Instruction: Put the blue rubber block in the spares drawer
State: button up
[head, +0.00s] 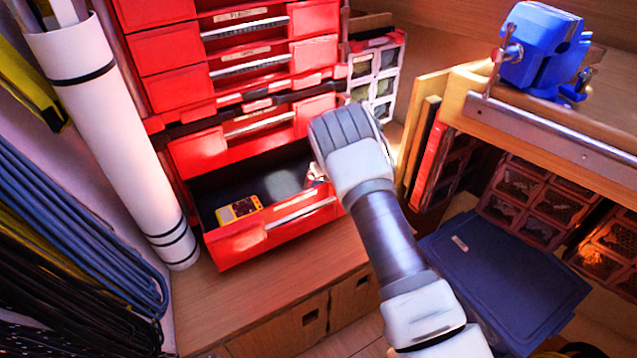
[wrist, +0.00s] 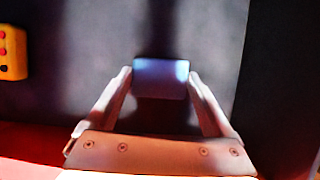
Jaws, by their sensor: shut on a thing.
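The blue block (wrist: 161,79) is between the fingertips of my gripper (wrist: 161,82) in the wrist view, with one finger against each side. My gripper is shut on it. In the head view my gripper (head: 317,174) reaches down at the right end of the open bottom red drawer (head: 238,246), and the block cannot be made out there. The drawer's dark floor (wrist: 75,90) shows below the block in the wrist view. How high the block is above it is hard to tell. I cannot read a label on this drawer.
A yellow meter-like device (head: 240,209) lies in the drawer's left part. Closed red drawers (head: 170,53) rise above it. A white tube (head: 110,130) leans at left. A blue vise (head: 545,48) sits on the bench at upper right. A dark blue case (head: 505,280) lies lower right.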

jog(key=shift+f, duration=0.2)
jog(key=o, duration=1.2)
jog(key=shift+o, duration=0.2)
jog(key=shift+r, duration=0.15)
jog(key=shift+r, duration=0.3)
jog(key=p+v, duration=0.3)
jog(key=v, duration=0.8)
jog(key=shift+s+r, duration=0.15)
jog(key=shift+r, duration=0.2)
